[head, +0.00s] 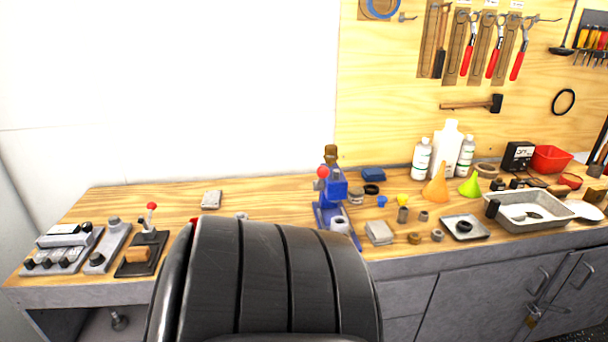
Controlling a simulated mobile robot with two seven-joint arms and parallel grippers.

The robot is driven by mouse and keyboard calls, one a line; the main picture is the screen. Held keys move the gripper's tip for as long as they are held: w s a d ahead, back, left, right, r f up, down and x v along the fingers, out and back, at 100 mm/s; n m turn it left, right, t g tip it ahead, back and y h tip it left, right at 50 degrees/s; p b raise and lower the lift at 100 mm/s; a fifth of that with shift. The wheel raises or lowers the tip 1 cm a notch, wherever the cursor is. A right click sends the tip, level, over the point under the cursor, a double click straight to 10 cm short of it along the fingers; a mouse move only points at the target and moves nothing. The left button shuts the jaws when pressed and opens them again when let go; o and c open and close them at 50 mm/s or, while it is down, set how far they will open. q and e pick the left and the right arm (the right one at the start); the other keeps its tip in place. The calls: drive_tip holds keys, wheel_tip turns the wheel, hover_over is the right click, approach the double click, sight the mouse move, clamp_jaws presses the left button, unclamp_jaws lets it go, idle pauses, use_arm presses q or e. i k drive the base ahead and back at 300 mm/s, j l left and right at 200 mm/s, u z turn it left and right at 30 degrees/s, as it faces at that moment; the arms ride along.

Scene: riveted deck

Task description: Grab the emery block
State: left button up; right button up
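I cannot tell for sure which thing is the emery block. One small pale grey block (211,199) lies flat on the wooden bench top, left of the blue press. Another grey block-like piece (379,232) lies just right of the press, near the front edge. Both are too small to make out their surface. Neither of my grippers shows in the head view. A large dark ribbed shape (290,285) fills the bottom centre and hides part of the bench front; I cannot tell what it is.
The blue press (333,205) stands mid-bench. Grey switch boxes (62,247) and a red-knobbed lever device (143,252) are at the left. Bottles (445,148), funnels (437,186) and a metal tray (528,211) crowd the right. The bench is clear around the left block.

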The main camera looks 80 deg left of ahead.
sight(138, 255)
drive_tip(key=i+j+u, duration=0.15)
drive_tip(key=u, duration=3.75)
